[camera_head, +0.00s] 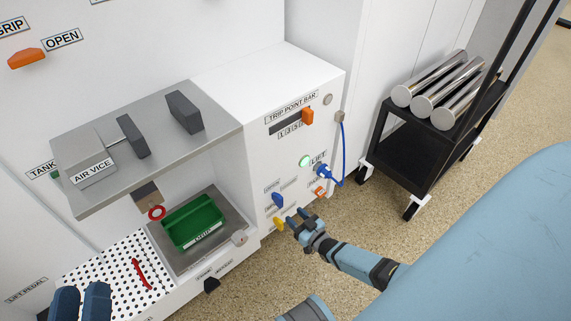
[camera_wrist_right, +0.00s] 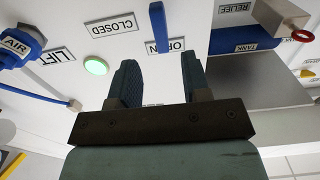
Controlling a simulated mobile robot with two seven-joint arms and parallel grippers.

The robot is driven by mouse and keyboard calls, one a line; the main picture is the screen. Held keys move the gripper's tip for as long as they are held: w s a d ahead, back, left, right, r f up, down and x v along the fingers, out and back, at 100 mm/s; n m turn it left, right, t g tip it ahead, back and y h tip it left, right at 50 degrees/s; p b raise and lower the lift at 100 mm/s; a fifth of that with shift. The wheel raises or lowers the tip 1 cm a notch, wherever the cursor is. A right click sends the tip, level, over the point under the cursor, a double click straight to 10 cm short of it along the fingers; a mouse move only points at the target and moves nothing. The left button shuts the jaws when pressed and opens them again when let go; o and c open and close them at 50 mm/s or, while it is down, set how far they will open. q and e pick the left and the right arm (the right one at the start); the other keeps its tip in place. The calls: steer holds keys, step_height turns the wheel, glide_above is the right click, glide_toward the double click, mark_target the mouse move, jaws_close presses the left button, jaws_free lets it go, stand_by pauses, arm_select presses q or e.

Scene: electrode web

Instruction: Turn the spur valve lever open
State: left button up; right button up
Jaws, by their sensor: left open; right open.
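A blue lever (camera_head: 277,200) sits on the white cabinet's front, close to a small plate reading OPEN. I take it for the spur valve lever; its name plate is not readable. In the right wrist view, the lever (camera_wrist_right: 158,28) stands between the CLOSED plate (camera_wrist_right: 110,26) and the OPEN plate (camera_wrist_right: 178,45), overlapping the OPEN plate's edge. My right gripper (camera_head: 294,217) is open and empty, just right of and below the lever. In the right wrist view its fingers (camera_wrist_right: 165,80) are apart, with the lever beyond them. My left gripper (camera_head: 81,297) is at the lower left, open.
A yellow knob (camera_head: 278,223) is close to my right gripper. A green button (camera_head: 305,161), a blue air connector with hose (camera_head: 325,171) and an orange knob (camera_head: 319,192) are nearby. A green tray (camera_head: 193,222) lies left. A black cart (camera_head: 408,146) carries metal rolls (camera_head: 440,85).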

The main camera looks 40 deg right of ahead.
steer(key=shift+s+d+p, duration=0.2)
steer(key=shift+s+p, duration=0.25)
steer(key=shift+s, duration=2.25)
